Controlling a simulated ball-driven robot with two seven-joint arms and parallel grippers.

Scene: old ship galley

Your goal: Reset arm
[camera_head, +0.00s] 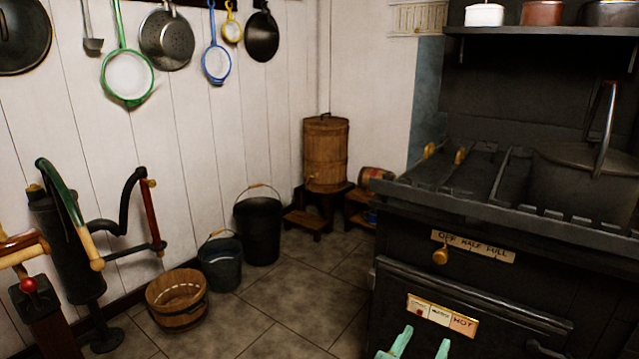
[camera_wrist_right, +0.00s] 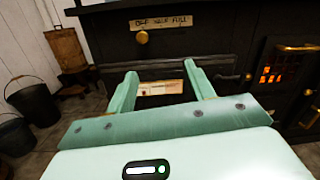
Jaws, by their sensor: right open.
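My right gripper (camera_head: 421,346) is at the bottom edge of the head view, its two pale green fingers apart with nothing between them. It also shows in the right wrist view (camera_wrist_right: 160,88), open and empty, pointing at the front of the black stove (camera_wrist_right: 240,50). Its fingers stand in front of the stove's lower panel with a small label plate (camera_head: 442,314); I cannot tell the exact gap. My left gripper is not in view.
The stove (camera_head: 560,290) fills the right side, with a large pot (camera_head: 580,180) on top. Buckets (camera_head: 258,228), (camera_head: 220,262), a wooden tub (camera_head: 177,298) and a hand pump (camera_head: 70,245) line the left wall. A wooden barrel (camera_head: 326,155) stands in the corner. The middle floor is clear.

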